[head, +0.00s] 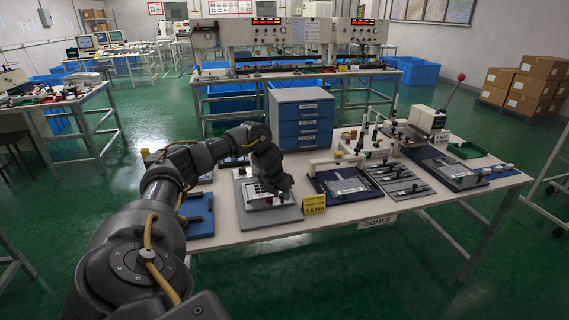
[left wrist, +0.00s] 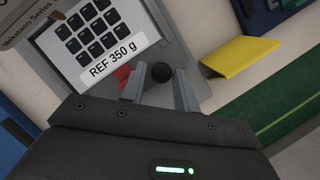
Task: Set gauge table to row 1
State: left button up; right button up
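A grey device with a white panel of black keys (left wrist: 95,32) and a label reading "REF 350 g" (left wrist: 111,59) fills the upper left of the left wrist view. In the head view its grey base plate (head: 262,217) lies on the workbench. I cannot tell for sure that it is the gauge table. My right gripper is not in view.
A yellow sign (head: 314,204) stands at the bench front just right of the device. A blue drawer cabinet (head: 302,120) stands behind. A blue fixture (head: 198,216) lies to the left; more fixtures and a lever press (head: 430,118) are on the right.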

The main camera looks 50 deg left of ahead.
pick_arm(q)
jog(key=shift+o, duration=1.4)
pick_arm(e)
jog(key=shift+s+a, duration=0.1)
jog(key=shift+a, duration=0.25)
pick_arm(q)
jog(key=shift+d+r, duration=0.1)
jog(key=shift+r, duration=0.05)
jog(key=p+v, duration=0.3)
jog(key=v, duration=0.7)
jog(key=shift+s+r, duration=0.15)
jog(key=shift+r, duration=0.1)
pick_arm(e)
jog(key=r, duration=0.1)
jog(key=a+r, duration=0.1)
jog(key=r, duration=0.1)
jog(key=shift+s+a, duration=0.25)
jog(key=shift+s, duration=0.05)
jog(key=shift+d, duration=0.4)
